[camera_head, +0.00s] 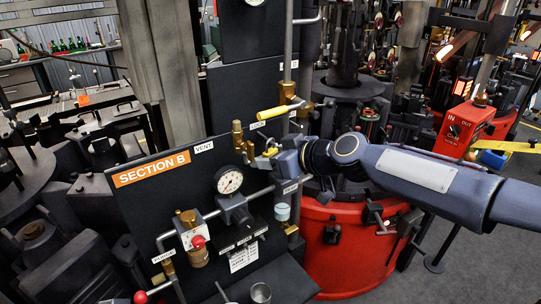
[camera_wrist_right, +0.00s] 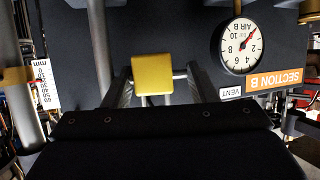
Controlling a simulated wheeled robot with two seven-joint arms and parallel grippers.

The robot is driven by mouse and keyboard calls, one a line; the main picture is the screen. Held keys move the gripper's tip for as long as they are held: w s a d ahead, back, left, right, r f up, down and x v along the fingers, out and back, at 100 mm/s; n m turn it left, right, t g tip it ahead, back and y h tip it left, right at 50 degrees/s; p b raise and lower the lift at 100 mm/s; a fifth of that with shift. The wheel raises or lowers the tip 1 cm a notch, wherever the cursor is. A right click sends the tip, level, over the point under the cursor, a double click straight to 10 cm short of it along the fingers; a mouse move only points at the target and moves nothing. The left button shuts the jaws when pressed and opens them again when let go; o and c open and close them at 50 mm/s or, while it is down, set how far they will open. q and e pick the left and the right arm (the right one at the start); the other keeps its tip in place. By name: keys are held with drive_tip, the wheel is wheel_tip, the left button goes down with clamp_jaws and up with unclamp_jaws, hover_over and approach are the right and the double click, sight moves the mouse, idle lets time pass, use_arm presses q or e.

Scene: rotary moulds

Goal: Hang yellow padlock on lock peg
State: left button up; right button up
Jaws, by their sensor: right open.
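The yellow padlock (camera_wrist_right: 153,74) shows as a yellow block between the two fingers of my right gripper (camera_wrist_right: 159,82) in the right wrist view, in front of the dark panel. The fingers stand apart on either side of it. In the head view a small yellow patch at the padlock (camera_head: 271,152) shows at the tip of my right gripper (camera_head: 268,158), close to the panel. My left gripper is not in view.
The dark SECTION B panel (camera_head: 135,205) carries a pressure gauge (camera_head: 229,180), brass valves and pipes. A yellow-handled valve (camera_head: 280,112) sits just above my right gripper. A red drum (camera_head: 350,255) stands below my right arm. A metal cup (camera_head: 261,292) is at the bottom.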

drive_tip(key=shift+w+d+r, duration=0.1)
drive_tip(key=shift+w+d, duration=0.15)
drive_tip(key=shift+d, duration=0.05)
drive_tip(key=b+v, duration=0.3)
drive_tip(key=v, duration=0.5)
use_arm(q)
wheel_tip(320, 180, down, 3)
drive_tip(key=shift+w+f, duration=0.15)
use_arm(e)
drive_tip(key=s+d+f+m+g+h, duration=0.1)
drive_tip(key=s+d+f+m, duration=0.3)
drive_tip(key=s, duration=0.5)
drive_tip(key=s+d+f+m+g+h, duration=0.1)
drive_tip(key=s+d+f+m+h, duration=0.2)
drive_tip(key=s+d+f, duration=0.3)
drive_tip(key=s+d+f+m+h, duration=0.2)
drive_tip(key=s+d+f+m, duration=0.3)
drive_tip(key=s+f, duration=0.5)
drive_tip(key=shift+s+d+f+g+h, duration=0.15)
drive_tip(key=shift+s+d+g+h, duration=0.2)
drive_tip(key=shift+s, duration=0.7)
drive_tip(key=shift+c, duration=0.2)
